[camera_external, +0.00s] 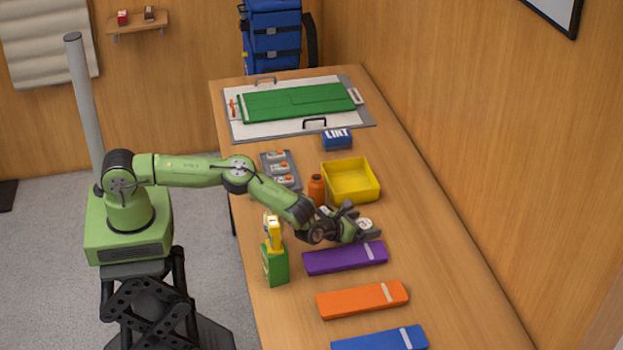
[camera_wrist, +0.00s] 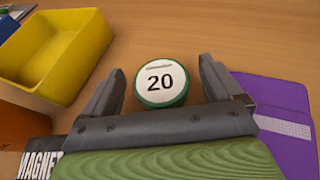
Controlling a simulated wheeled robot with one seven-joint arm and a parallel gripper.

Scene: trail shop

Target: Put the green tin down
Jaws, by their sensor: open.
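The green tin (camera_wrist: 160,84) is round, with a green side and a white lid marked "20". In the wrist view it sits upright on the wooden table between the two fingers of my gripper (camera_wrist: 160,66), with a gap on each side. My gripper is open. In the external view my gripper (camera_external: 363,222) is low over the table, and the white lid of the tin shows between its fingers; the rest of the tin is mostly hidden.
A yellow bin (camera_external: 351,182) and an orange bottle (camera_external: 317,190) stand just behind my gripper. A purple case (camera_external: 345,258) lies close in front, then orange (camera_external: 362,299) and blue (camera_external: 385,340) ones. A green box (camera_external: 275,265) with a yellow item stands left. The table's right side is clear.

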